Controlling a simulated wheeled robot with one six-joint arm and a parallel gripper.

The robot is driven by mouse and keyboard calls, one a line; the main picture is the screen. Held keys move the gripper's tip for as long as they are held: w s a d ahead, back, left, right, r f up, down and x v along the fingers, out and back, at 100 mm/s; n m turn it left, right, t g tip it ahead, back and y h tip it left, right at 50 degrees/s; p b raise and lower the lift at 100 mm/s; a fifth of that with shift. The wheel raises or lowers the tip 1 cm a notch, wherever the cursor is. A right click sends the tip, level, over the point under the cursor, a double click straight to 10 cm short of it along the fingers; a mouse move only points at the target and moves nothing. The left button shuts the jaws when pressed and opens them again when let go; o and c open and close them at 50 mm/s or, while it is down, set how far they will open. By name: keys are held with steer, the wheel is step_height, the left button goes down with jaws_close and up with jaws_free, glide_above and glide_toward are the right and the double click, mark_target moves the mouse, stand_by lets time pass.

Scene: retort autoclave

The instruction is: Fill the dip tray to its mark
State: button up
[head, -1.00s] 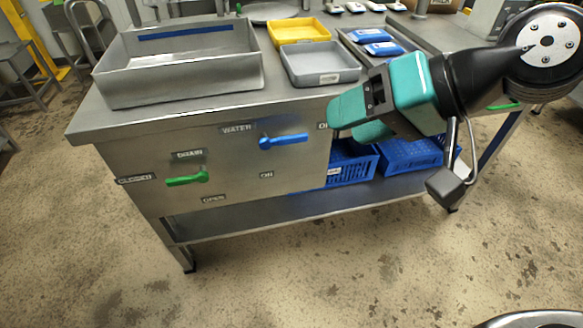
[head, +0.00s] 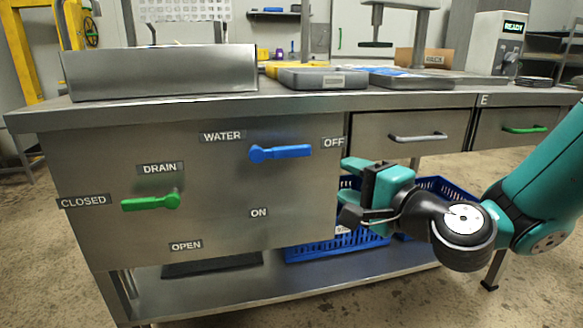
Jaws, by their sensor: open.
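The dip tray (head: 160,72) is a grey metal basin on the left of the bench top. From this low view its inside and the mark are hidden. The blue water lever (head: 285,152) on the front panel lies level and points right to the OFF label (head: 334,143). The green drain lever (head: 150,202) lies level and points left to the CLOSED label (head: 83,201). My gripper (head: 348,190) is open and empty. It is right of the blue lever and slightly lower, apart from it, near the panel's right edge.
Blue baskets (head: 335,245) stand on the lower shelf (head: 290,290) behind my gripper. Drawers with a grey handle (head: 418,137) and a green handle (head: 525,129) are at right. A grey tray (head: 323,79) is on the bench top. The panel front is clear.

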mark_target(294, 153)
steer(key=p+x, duration=0.5)
steer(key=x, duration=1.2)
steer(key=shift+s+a+r+p, duration=0.1)
steer(key=shift+r+p, duration=0.05)
steer(key=shift+p, duration=0.15)
jaws_close()
